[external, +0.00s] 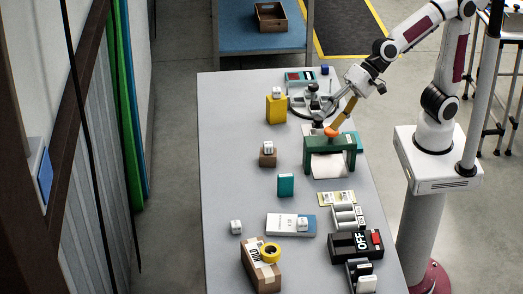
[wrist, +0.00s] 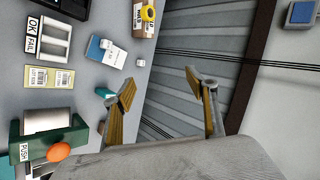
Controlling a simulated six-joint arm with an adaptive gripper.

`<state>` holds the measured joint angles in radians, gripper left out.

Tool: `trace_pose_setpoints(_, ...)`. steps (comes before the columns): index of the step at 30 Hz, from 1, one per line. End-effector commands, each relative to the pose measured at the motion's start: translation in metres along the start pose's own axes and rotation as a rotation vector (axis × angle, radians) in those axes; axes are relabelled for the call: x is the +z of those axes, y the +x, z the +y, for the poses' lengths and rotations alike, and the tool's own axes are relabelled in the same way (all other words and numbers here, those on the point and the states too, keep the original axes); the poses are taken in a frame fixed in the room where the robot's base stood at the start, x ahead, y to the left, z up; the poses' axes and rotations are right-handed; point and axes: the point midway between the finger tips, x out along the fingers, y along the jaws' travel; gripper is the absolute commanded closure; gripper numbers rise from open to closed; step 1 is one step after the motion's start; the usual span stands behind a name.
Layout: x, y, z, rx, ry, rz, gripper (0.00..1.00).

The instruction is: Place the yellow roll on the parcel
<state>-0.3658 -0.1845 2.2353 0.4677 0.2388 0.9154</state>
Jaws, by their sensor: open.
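The yellow roll (external: 271,252) is a short ring with a dark centre. It appears to rest on the top of the parcel (external: 262,276), a brown carton with a white printed label near the front left of the table. In the wrist view the roll (wrist: 148,13) also overlaps the parcel (wrist: 142,31) at the top edge; exact contact cannot be told. My gripper (external: 343,113) is over the right side of the table, beside the green press and far from roll and parcel. Its gold fingers (wrist: 160,80) are spread apart with nothing between them.
The green press (external: 340,143) with an orange knob stands close to my gripper. A black OFF box (external: 355,244), rollers (external: 348,216) and a flat book (external: 291,224) surround the parcel's right side. A yellow block (external: 276,108) stands farther back. The table's left strip is mostly clear.

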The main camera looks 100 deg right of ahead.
Motion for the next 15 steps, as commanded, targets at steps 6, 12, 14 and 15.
trace_pose_setpoints(6,-0.018,-0.049,0.042,0.083,-0.266,0.01,0.43)
trace_pose_setpoints(12,-0.029,-0.091,0.089,0.181,-0.502,0.009,0.43)
trace_pose_setpoints(14,-0.033,-0.103,0.103,0.214,-0.571,0.007,0.43)
trace_pose_setpoints(15,-0.034,-0.111,0.114,0.237,-0.616,0.004,0.43)
